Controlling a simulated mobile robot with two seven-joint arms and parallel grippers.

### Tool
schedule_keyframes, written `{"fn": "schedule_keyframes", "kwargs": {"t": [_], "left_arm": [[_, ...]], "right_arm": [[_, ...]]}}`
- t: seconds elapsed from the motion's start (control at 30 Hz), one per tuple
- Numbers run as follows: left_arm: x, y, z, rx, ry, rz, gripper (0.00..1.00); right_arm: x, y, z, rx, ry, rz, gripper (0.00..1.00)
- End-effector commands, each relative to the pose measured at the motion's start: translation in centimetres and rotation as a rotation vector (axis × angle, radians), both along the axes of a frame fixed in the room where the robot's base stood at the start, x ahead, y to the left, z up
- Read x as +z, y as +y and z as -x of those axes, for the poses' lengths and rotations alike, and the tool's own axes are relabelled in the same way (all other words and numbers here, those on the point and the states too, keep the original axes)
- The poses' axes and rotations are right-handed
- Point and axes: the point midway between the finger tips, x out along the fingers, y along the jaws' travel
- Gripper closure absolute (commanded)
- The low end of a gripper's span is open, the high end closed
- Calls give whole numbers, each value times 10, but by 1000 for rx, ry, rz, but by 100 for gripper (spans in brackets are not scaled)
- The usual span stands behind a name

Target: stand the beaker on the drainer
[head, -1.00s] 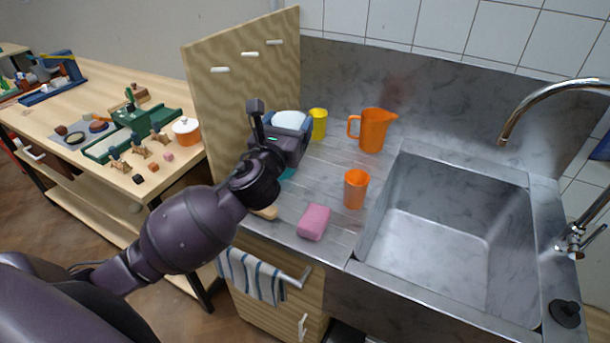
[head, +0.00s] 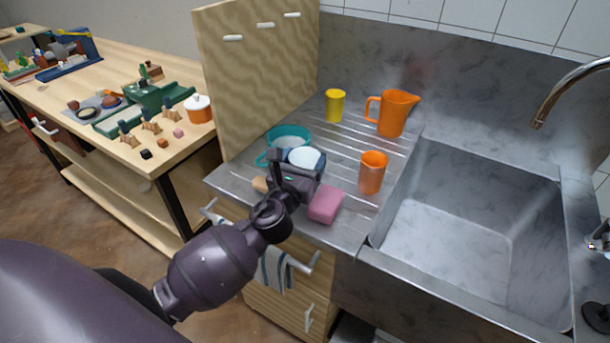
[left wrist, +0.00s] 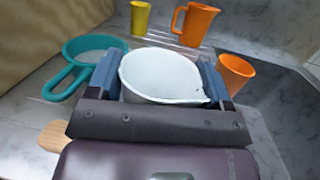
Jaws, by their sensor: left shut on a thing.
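The white beaker (head: 306,157) has a small spout on its rim, which shows at the right in the left wrist view (left wrist: 165,78). My left gripper (head: 298,172) is shut on it, with one blue-grey finger on each side. The beaker is upright, mouth up, over the front part of the grooved drainer (head: 345,150). My gripper and wrist hide its base, so I cannot tell whether it touches the drainer. My right gripper is not in view.
A teal pan (head: 275,142) stands just behind left of the beaker, a pink sponge (head: 326,205) just right of the gripper. An orange cup (head: 372,174), orange jug (head: 393,115) and yellow cup (head: 335,106) stand on the drainer. The sink (head: 480,220) is right, a wooden panel (head: 255,85) left.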

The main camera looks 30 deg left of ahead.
Motion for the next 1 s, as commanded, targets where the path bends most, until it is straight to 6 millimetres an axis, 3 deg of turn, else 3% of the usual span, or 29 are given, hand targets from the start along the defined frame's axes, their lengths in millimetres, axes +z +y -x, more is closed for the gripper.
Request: {"fn": "schedule_keyframes", "kwargs": {"t": [0.03,0.2,0.43,0.7,0.73,0.87,1.0], "left_arm": [[-14,0,0,0,9,1,50],[-36,0,0,0,8,1,50],[-36,0,0,0,2,0,50],[-40,0,0,0,4,0,50],[-40,0,0,0,3,0,24],[-39,0,0,0,3,0,4],[-39,0,0,0,3,0,1]], "right_arm": [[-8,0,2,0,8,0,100],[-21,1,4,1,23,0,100],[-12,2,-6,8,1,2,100],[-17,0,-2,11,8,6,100],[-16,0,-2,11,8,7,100],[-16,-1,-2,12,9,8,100],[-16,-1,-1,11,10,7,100]]}}
